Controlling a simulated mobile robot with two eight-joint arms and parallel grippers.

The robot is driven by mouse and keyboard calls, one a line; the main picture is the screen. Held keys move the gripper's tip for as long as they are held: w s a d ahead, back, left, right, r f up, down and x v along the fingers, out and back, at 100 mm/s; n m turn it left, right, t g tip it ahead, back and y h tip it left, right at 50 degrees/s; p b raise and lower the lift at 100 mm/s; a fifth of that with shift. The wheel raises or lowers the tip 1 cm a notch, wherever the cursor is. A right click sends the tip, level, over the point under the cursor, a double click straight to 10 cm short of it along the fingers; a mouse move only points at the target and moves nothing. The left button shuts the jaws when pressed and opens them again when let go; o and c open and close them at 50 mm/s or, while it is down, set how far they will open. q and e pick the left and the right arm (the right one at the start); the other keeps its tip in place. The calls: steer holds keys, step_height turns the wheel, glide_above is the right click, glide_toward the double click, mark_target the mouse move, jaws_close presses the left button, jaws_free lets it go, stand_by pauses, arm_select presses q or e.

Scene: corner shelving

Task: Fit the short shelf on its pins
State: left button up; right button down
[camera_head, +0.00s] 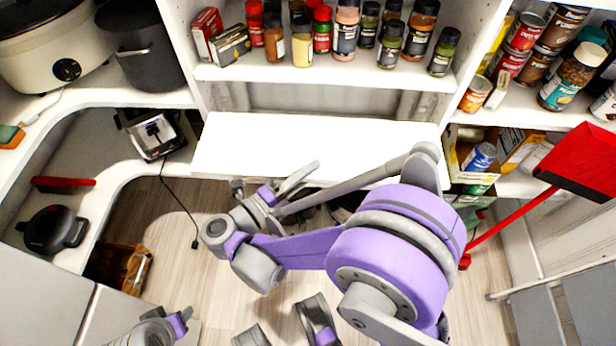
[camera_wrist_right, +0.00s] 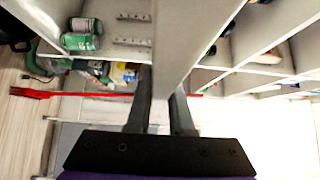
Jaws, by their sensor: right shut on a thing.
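The short shelf (camera_head: 315,145) is a plain white board below the spice shelf, between the two uprights; its front edge faces me. My right gripper (camera_head: 290,185) is at the board's front edge, shut on it. In the right wrist view the board (camera_wrist_right: 170,50) runs edge-on between the two dark fingers (camera_wrist_right: 161,105). Two rows of small metal pieces or holes (camera_wrist_right: 132,41) show on a pale surface left of the board; I cannot tell whether the board touches any pins. My left gripper (camera_head: 178,322) is at the lower left, apart from the board; its jaw opening is unclear.
Spice jars (camera_head: 345,30) stand on the shelf above the board. A red dustpan (camera_head: 580,165) with a long handle leans at right.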

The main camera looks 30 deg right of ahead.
mark_target(310, 158)
steer(key=shift+w+d, duration=0.5)
steer(key=shift+w, duration=0.3)
steer(key=shift+w+d, duration=0.45)
steer(key=shift+w, duration=0.3)
steer(key=w+d+f, duration=0.1)
steer(key=w+d, duration=0.4)
steer(key=w, duration=0.4)
steer(key=w+d+f+b, duration=0.1)
steer(key=w+d, duration=0.5)
steer(key=w, duration=0.3)
stand_by(1.1)
steer(key=shift+f, duration=0.25)
stand_by(1.1)
steer(key=c, duration=0.7)
jaws_free()
steer(key=shift+f, duration=0.1)
